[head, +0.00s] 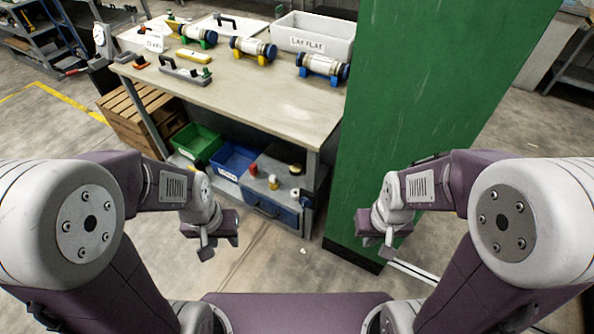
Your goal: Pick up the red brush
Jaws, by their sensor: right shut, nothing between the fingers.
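I cannot pick out a red brush for certain in the head view. A small orange-red item with a dark top (140,62) lies at the left end of the workbench. A small red item (253,168) stands on the grey drawer unit under the bench. Both are too small to identify. My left gripper (218,246) hangs in front of the bench, low and apart from everything; its finger gap is unclear. My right gripper (377,241) is shut and empty, in front of the green panel.
The workbench (270,100) holds several capped cylinders on coloured cradles, a yellow block (194,56), a grey handled tool (185,72) and a white bin (312,38). Green (196,143) and blue (234,160) bins sit below. A tall green panel (430,90) blocks the bench's right side.

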